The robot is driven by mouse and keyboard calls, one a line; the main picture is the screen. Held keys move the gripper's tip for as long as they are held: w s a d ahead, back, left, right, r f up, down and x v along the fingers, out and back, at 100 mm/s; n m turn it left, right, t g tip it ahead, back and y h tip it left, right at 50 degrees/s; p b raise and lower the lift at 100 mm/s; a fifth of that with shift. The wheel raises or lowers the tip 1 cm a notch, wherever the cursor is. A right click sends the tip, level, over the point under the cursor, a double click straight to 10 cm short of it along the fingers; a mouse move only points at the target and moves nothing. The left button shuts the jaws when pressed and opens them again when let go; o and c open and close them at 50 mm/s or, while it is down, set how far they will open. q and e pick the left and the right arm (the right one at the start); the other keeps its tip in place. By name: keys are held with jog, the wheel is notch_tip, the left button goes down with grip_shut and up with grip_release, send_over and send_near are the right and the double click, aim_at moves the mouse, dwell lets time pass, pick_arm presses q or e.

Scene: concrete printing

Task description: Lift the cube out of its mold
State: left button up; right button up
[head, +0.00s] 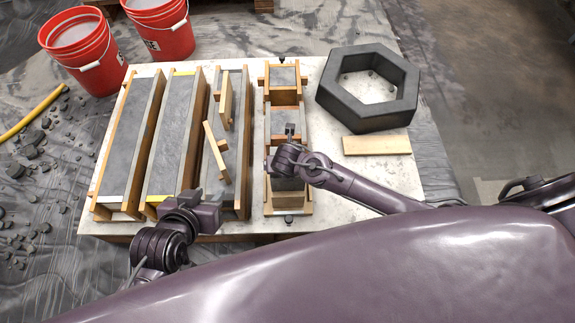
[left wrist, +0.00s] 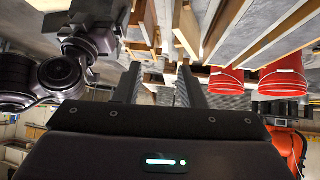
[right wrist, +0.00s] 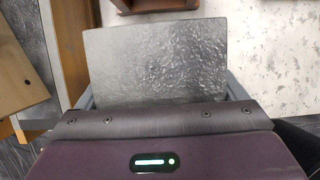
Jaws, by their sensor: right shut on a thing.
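The wooden mold (head: 304,120) is a narrow row of compartments near the middle of the table, with grey concrete cubes in its far and middle parts. The grey cube (head: 288,184) is at the near end of the row, under my right gripper (head: 290,165). In the right wrist view the cube (right wrist: 155,60) fills the space between the fingers, which are shut on its sides. My wrist partly hides it in the head view, and I cannot tell whether its bottom clears the mold. My left gripper (head: 197,197) is empty and open, with fingers apart in its wrist view (left wrist: 158,82).
Long beam molds (head: 130,140) fill the table's left side, with loose wooden strips (head: 216,150) on one. A dark hexagonal ring (head: 368,88) and a flat board (head: 376,145) lie to the right. Red buckets (head: 80,45) stand behind left. The table's right front is bare.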

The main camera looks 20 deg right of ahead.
jog(key=shift+w+r+p, duration=0.2)
jog(key=shift+r+p, duration=0.25)
jog(key=shift+r, duration=0.25)
pick_arm(q)
jog(key=s+a+f+g+y, duration=0.1)
jog(key=s+a+f+g, duration=0.1)
jog(key=s+f+g, duration=0.1)
jog(key=shift+s+a+f+g+y+p, duration=0.15)
jog(key=shift+s+f+g+y+p, duration=0.25)
jog(key=shift+s, duration=0.8)
pick_arm(e)
jog(key=shift+r, duration=0.35)
pick_arm(q)
jog(key=shift+s+f, duration=0.1)
jog(key=shift+s, duration=0.1)
pick_arm(e)
jog(key=shift+s, duration=0.1)
